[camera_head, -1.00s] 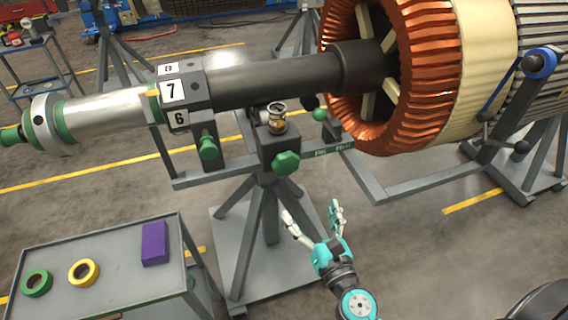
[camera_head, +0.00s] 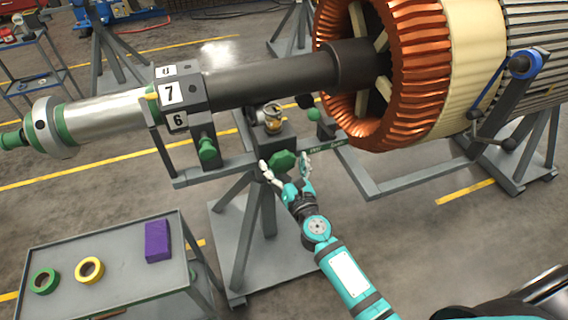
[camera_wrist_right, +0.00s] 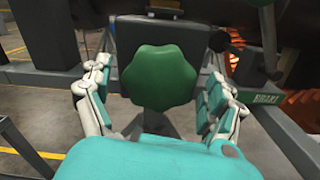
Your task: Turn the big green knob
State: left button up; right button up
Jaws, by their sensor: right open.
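The big green knob (camera_head: 282,161) is on the front of a dark block on the rotor stand, below the shaft. In the right wrist view the knob (camera_wrist_right: 158,78) is lobed and fills the middle of the picture. My right gripper (camera_head: 285,168) is open just in front of it. In the right wrist view its fingers (camera_wrist_right: 155,92) stand to the left and right of the knob, with gaps on both sides. I cannot tell how deep the knob sits between them. My left gripper is not in view.
A smaller green knob (camera_head: 208,149) is on the stand to the left. The grey shaft (camera_head: 260,82) and copper-coloured rotor (camera_head: 415,75) are above and right. A grey cart (camera_head: 120,275) with two tape rolls and a purple box (camera_head: 157,240) stands lower left.

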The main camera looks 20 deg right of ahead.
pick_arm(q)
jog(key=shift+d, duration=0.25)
pick_arm(e)
jog(key=shift+c, duration=1.3)
jog(key=c, duration=0.9)
